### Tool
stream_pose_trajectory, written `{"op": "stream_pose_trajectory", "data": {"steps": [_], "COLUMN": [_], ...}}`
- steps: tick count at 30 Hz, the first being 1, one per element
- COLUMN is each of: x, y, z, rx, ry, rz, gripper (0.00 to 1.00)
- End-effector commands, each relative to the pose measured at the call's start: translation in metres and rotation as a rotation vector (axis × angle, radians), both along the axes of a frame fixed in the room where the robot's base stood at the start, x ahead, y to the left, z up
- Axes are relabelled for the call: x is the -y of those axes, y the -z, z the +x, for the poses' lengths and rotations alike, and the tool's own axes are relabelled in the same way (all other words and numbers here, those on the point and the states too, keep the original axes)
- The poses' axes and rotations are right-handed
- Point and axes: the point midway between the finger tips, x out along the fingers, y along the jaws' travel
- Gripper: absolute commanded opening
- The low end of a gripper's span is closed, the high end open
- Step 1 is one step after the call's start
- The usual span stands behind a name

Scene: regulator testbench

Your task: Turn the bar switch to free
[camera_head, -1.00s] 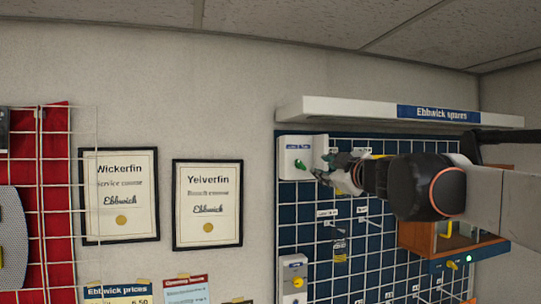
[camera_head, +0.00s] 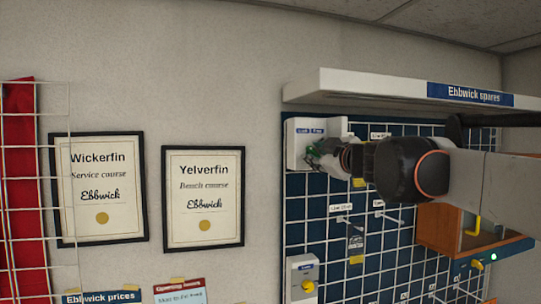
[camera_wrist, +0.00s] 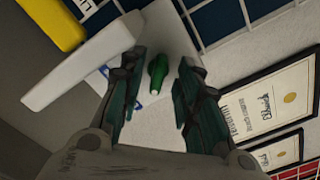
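The bar switch is a white box at the upper left of the blue grid panel in the head view, with a blue label strip (camera_head: 311,131) on its top. In the wrist view its green bar knob (camera_wrist: 158,72) stands between my two green-padded fingers. My gripper (camera_head: 318,151) is in front of the box and hides the knob in the head view. In the wrist view my gripper (camera_wrist: 158,92) is open, with a gap on both sides of the knob. The label is partly hidden by a finger there, and its words cannot be read.
A white shelf (camera_head: 380,88) marked Ebbwick spares juts out above the panel. A second white box with a yellow knob (camera_head: 308,286) sits lower on the panel. A wooden box (camera_head: 440,232) is at the right. Framed certificates (camera_head: 204,198) hang on the left wall.

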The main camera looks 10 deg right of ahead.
Motion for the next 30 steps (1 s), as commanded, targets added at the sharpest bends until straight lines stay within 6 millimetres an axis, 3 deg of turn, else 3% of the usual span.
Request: {"op": "stream_pose_trajectory", "data": {"steps": [8, 13, 30], "x": [-0.0002, -0.0001, -0.0005], "y": [-0.0001, -0.0001, 0.0006], "z": [0.0001, 0.0001, 0.0002], "rx": [0.0, 0.0, -0.019], "ry": [0.0, 0.0, -0.001], "rz": [0.0, 0.0, 0.097], "gripper": [0.31, 0.0, 0.0]}}
